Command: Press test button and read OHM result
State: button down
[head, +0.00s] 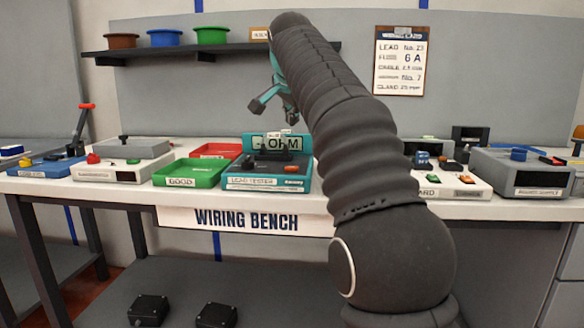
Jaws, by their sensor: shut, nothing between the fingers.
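The teal lead tester (240,184) sits on the wiring bench near its front edge, left of my arm. Its raised panel reads "- OHM" (268,143), with part of it covered by a small pale piece in front of its top edge. A small orange part (292,168), possibly a button, shows on the tester's dark top; I cannot tell if it is the test button. My gripper (274,110), teal with dark fingertips, is shut and empty in the air above the tester, apart from it.
A green "GOOD" tray (190,174) and a red tray (216,150) stand left of the tester. Another boxed device (125,168) with a red knob is farther left. A power supply (525,172) stands at right. A shelf with bowls (215,50) hangs behind.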

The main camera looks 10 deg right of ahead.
jog(key=shift+f, duration=0.1)
jog(key=b, duration=0.2)
send_over(292, 168)
notch_tip(292, 168, down, 7)
jog(key=shift+r, duration=0.15)
jog(key=shift+f+b, duration=0.5)
jog(key=shift+f, duration=0.5)
dwell(0.7)
jog(key=shift+f, duration=0.35)
jog(key=shift+f+b, duration=0.45)
jog(key=shift+b, duration=0.1)
dwell(0.6)
jog(key=shift+r, duration=0.1)
jog(key=shift+r+p, duration=0.75)
jog(key=shift+p, duration=0.1)
